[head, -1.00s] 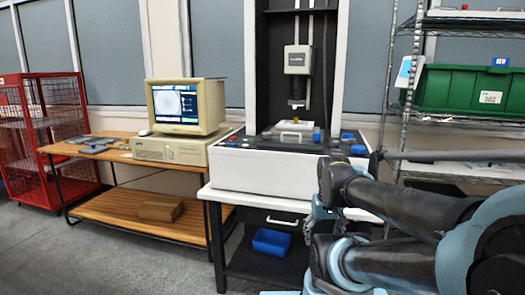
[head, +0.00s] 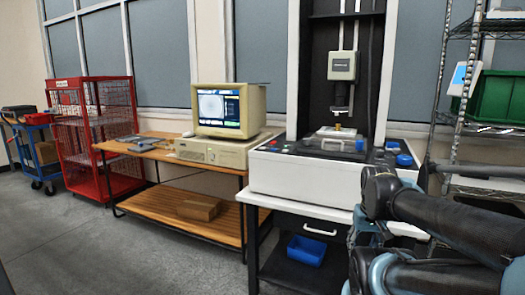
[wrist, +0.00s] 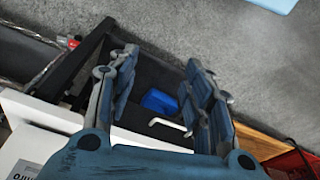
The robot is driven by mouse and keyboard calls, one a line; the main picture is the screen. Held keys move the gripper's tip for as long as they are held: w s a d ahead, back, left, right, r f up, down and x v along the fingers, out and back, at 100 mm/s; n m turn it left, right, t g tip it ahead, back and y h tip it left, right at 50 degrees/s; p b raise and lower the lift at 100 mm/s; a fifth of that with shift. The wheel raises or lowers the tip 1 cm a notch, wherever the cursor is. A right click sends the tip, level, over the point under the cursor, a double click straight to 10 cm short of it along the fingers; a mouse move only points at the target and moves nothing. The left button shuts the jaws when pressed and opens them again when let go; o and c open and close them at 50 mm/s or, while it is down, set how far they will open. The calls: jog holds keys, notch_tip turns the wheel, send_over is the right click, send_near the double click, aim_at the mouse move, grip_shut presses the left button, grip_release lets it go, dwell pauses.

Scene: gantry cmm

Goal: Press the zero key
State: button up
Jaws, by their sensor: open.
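The white gantry measuring machine (head: 310,178) stands on a white table right of centre in the head view. Its probe head (head: 341,66) hangs from the column above a small fixture (head: 336,132). Small dark and red controls (head: 272,143) sit at the left of its top, and blue parts (head: 403,160) at the right. The zero key is too small to single out among them. My gripper (wrist: 160,60) is open and empty in the wrist view, its fingers pointing down past the table front. My arm covers the machine's right front corner in the head view.
A wooden bench (head: 150,150) carries a beige computer monitor (head: 230,109). A red cage cart (head: 95,140) and a blue trolley (head: 35,150) stand at left. A blue bin (head: 306,250) lies under the table. A wire rack (head: 450,90) stands at right. The left foreground floor is clear.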

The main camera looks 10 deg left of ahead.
grip_shut()
dwell(1.1)
